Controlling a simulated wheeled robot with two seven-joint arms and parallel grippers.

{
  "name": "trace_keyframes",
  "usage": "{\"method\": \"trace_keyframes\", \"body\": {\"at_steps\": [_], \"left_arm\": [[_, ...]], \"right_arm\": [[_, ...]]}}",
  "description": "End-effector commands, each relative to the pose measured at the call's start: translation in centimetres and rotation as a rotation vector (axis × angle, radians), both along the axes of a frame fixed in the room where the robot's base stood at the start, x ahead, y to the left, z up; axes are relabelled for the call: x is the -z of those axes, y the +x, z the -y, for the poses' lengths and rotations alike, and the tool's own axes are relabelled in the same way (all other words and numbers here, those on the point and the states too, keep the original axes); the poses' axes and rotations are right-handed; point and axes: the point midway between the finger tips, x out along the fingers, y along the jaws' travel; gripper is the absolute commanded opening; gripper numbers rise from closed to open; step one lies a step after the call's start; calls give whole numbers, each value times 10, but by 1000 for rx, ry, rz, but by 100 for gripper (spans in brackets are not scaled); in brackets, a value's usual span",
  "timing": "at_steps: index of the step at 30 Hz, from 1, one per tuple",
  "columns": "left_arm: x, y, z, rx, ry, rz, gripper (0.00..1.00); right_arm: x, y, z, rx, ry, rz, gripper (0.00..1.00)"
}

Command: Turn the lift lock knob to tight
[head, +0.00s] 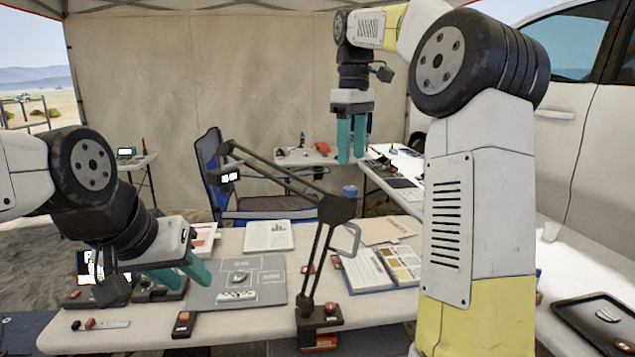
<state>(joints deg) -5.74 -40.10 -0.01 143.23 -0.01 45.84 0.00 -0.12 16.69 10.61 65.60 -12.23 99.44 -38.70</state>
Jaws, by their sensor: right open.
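A black jointed arm stand (322,240) is fixed at the front edge of the near table. A small red knob (330,307) shows on its base; I cannot tell whether this is the lift lock knob, or how it is turned. My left gripper (195,284) is low over the left of the near table, beside a grey mat; its teal fingers overlap in view, so its opening is unclear. My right gripper (351,162) is open and empty, pointing down, high above and behind the stand, apart from it.
The near table holds the grey mat (265,265), an open book (368,272), papers and small devices with red parts. A black tray (603,318) lies at the right. A blue chair (240,203) stands behind. My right arm hides part of the right side.

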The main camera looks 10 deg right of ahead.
Motion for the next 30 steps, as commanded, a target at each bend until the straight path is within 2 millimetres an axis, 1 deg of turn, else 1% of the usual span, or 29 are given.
{"method": "trace_keyframes", "body": {"at_steps": [4,12,15,19,26,27,29,30], "left_arm": [[0,0,0,0,0,0,35],[0,0,0,0,0,0,35],[0,0,0,0,0,0,35],[0,0,0,0,0,0,35],[0,0,0,0,0,0,35],[0,0,0,0,0,0,35],[0,0,0,0,0,0,35],[0,0,0,0,0,0,35]], "right_arm": [[14,0,1,-2,-2,-6,52],[57,0,1,-1,0,-3,52],[68,0,1,0,1,-2,52],[75,0,0,0,1,-1,52],[76,1,0,0,1,1,52],[76,1,0,0,1,1,50],[76,1,0,0,1,1,38],[76,1,0,0,1,1,30]]}}
